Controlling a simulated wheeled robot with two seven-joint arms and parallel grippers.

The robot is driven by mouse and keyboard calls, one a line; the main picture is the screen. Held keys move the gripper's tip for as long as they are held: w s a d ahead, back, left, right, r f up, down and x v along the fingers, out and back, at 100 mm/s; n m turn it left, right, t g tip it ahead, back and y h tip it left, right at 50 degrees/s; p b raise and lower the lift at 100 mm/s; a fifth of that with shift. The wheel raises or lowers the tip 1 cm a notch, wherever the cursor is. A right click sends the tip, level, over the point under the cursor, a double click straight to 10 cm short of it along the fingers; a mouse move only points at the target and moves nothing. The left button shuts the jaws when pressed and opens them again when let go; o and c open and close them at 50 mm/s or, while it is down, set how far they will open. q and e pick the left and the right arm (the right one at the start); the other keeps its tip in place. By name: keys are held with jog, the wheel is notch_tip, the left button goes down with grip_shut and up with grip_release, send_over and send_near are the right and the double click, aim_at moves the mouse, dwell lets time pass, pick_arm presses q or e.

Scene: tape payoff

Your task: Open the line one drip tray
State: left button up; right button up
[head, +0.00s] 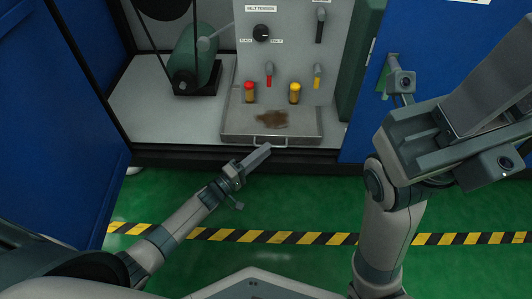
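The drip tray (233,128) is a shallow grey metal tray on the floor of the open cabinet, with a brown stain on its bottom. Its bar handle (270,144) is on the front side, facing me. My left gripper (262,153) is just below and left of the handle, its fingertips pointing up and right at it. I see no clear space between handle and fingertips in the picture, but cannot tell if they touch. Its fingers look like one closed bar, with nothing held. My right gripper (492,58) is large and close at the right; its finger gap is hidden.
Red-capped (250,92) and yellow-capped (295,93) bottles stand at the tray's back, below red and yellow valves. A belt tension panel (285,50) rises behind.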

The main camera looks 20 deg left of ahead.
pick_arm(q)
jog(key=shift+x, duration=0.85)
jog(key=shift+s, duration=0.1)
grip_shut()
dwell(0.8)
